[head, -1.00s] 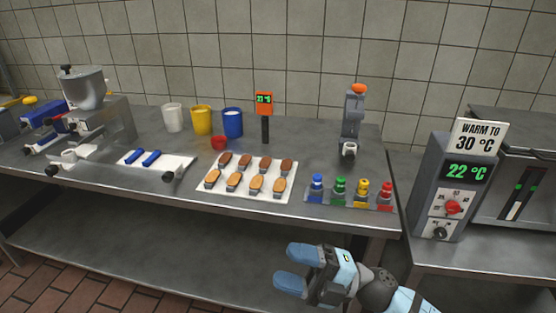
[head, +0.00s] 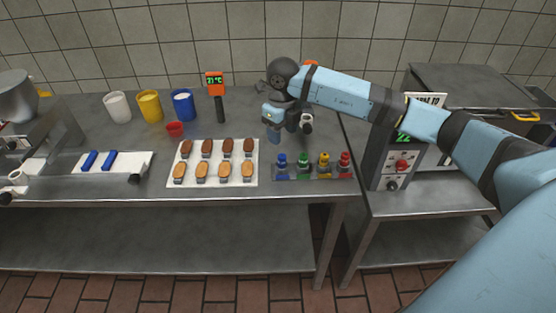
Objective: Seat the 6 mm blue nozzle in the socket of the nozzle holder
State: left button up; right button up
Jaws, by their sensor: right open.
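The blue nozzle (head: 282,161) stands upright at the left end of a grey rack (head: 312,174), beside green, yellow and red nozzles. My right gripper (head: 280,131) is open and empty above and behind the rack, with its fingers pointing down toward the tabletop. It is apart from the blue nozzle. Just right of it a white ring (head: 307,122) shows on a grey stand with an orange knob (head: 311,63); my gripper and arm hide most of this stand. I cannot tell for sure whether this ring is the holder's socket. My left gripper is out of view.
A heater unit (head: 398,165) is to the right, partly behind my arm.

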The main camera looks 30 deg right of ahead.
aim_at(282, 156)
notch_tip(282, 156, down, 10)
jog(key=shift+w+r+p, duration=0.1)
jog(key=shift+r+p, duration=0.1)
jog(key=shift+p, duration=0.35)
jog(key=c, duration=1)
